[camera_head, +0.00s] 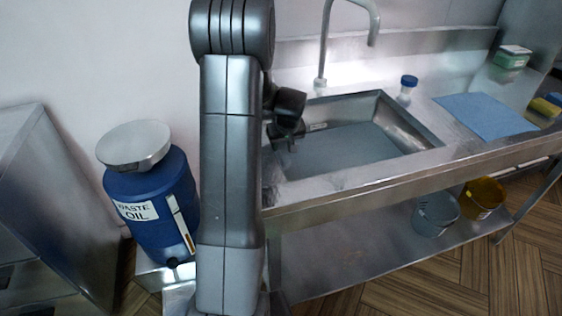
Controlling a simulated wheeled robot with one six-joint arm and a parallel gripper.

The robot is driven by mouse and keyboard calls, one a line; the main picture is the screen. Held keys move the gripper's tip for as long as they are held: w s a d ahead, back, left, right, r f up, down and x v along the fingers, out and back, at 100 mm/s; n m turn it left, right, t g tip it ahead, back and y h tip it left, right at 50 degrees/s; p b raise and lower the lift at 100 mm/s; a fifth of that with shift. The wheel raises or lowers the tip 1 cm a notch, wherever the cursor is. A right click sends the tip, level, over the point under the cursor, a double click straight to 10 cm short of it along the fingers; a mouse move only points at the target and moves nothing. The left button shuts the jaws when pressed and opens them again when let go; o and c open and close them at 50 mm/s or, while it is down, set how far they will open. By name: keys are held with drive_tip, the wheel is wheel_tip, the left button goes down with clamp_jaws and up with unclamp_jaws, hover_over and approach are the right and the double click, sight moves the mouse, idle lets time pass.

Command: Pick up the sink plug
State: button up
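I cannot make out the sink plug in this view. The steel sink basin (400,122) is set into the counter, with a flat grey-blue surface inside it. My gripper (287,140) is dark and small at the left end of the basin, partly hidden behind my own upright arm. It appears to be over or just inside the basin's left edge. Its fingers are too dark and covered to show whether they are open or shut, or whether anything is between them. My arm also hides part of the counter's left end.
A tap (322,45) rises behind the basin. A blue-capped jar (406,88), a blue cloth (487,115), a green box (511,60) and a yellow sponge (545,106) are to the right. A blue waste oil drum (155,215) stands left. Two buckets sit on the lower shelf (345,255).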

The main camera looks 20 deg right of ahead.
sight(280, 153)
drive_tip(key=shift+x, duration=2.6)
drive_tip(key=shift+a, duration=0.15)
clamp_jaws()
